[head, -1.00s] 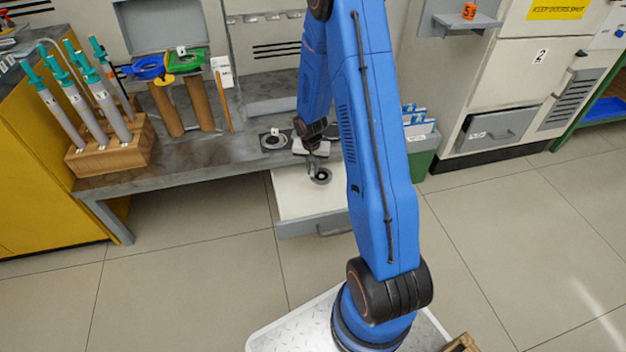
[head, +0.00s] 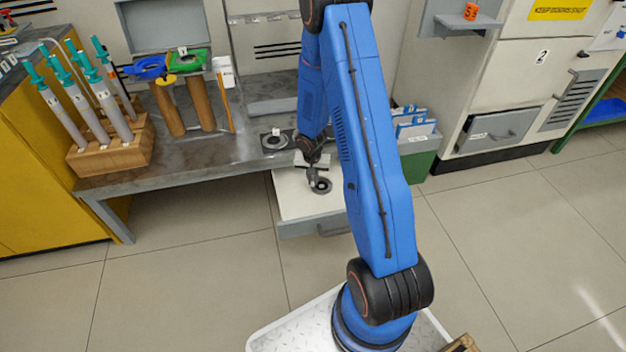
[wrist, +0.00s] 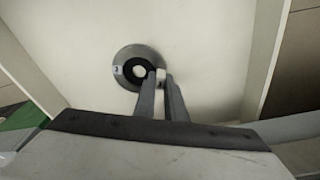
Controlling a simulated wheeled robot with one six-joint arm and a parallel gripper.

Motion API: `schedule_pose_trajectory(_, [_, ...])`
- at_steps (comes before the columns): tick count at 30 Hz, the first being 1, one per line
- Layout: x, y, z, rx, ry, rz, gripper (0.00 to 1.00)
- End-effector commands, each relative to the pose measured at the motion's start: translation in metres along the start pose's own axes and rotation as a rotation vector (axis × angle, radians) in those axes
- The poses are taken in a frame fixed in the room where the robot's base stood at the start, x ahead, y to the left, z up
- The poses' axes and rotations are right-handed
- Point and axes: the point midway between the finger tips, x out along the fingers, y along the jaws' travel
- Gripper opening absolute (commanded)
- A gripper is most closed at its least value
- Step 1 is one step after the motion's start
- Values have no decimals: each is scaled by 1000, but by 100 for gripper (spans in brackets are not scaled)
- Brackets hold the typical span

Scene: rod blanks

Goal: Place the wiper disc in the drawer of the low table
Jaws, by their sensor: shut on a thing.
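The wiper disc (head: 321,186) is a dark grey ring with a pale centre hole and a small white label. It is inside the open drawer (head: 290,205) of the low table (head: 180,158), over the pale drawer floor. In the wrist view the disc (wrist: 126,56) sits between the drawer's side walls. My gripper (head: 316,182) reaches down into the drawer, and its fingers (wrist: 160,80) are shut on the disc's rim. I cannot tell whether the disc touches the drawer floor.
Another dark ring-shaped piece (head: 274,141) lies on the tabletop behind the drawer. A wooden rack (head: 110,150) of teal-tipped rods stands at the left of the table. A green bin (head: 418,150) is just right of the drawer. The floor in front is clear.

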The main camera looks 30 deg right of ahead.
Motion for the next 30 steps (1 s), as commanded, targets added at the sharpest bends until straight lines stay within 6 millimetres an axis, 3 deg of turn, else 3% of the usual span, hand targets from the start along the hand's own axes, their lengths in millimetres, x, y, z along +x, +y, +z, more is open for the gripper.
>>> schedule_pose_trajectory(2, [2, 0, 0, -1, -1, 1, 0])
schedule_pose_trajectory(3, [2, 0, 0, 0, 0, 0, 18])
schedule_pose_trajectory(5, [2, 0, 0, 0, 0, 0, 29])
schedule_pose_trajectory(18, [-3, 0, 0, 0, 1, 0, 29])
schedule_pose_trajectory(30, [-56, 0, -1, 1, 3, -1, 29])
